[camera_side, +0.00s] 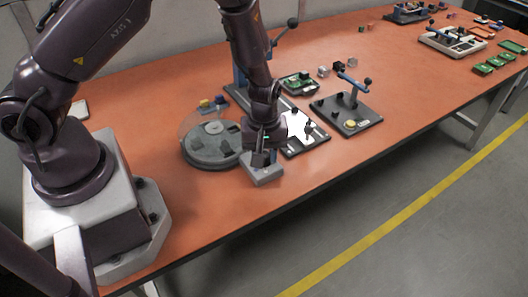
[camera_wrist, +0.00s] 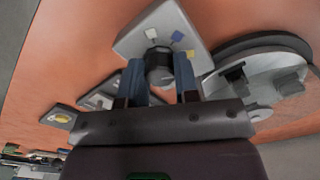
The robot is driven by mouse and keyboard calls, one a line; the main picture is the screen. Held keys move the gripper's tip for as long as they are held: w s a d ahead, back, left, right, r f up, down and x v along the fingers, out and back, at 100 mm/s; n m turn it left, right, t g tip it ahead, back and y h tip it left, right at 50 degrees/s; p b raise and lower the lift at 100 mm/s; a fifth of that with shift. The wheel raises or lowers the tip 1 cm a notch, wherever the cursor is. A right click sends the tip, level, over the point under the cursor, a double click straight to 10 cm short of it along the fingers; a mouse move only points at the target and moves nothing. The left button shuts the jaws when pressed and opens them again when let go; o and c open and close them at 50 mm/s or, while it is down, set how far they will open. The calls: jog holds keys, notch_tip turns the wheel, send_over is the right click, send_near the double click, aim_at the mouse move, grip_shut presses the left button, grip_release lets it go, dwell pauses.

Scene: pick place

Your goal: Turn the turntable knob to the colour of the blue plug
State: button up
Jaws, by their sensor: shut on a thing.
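A light grey knob box (camera_wrist: 128,42) stands on the orange table and also shows in the side view (camera_side: 264,175). Its dark round knob (camera_wrist: 159,68) sits between the fingers of my gripper (camera_wrist: 160,80), which is shut on it. Blue, yellow and whitish marks show on the box top around the knob; the knob's pointer is not clear. In the side view my gripper (camera_side: 262,156) points down over the box and hides the knob. The round grey turntable (camera_side: 205,154) is just left of it.
Right of my gripper are a board with a white panel (camera_side: 296,127) and a dark fixture with a blue lever (camera_side: 352,82). The table's front right is clear.

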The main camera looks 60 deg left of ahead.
jog(key=n, duration=0.4)
jog(key=shift+n, duration=2.5)
jog(key=o, duration=0.9)
jog(key=shift+o, duration=0.2)
notch_tip(320, 180, up, 13)
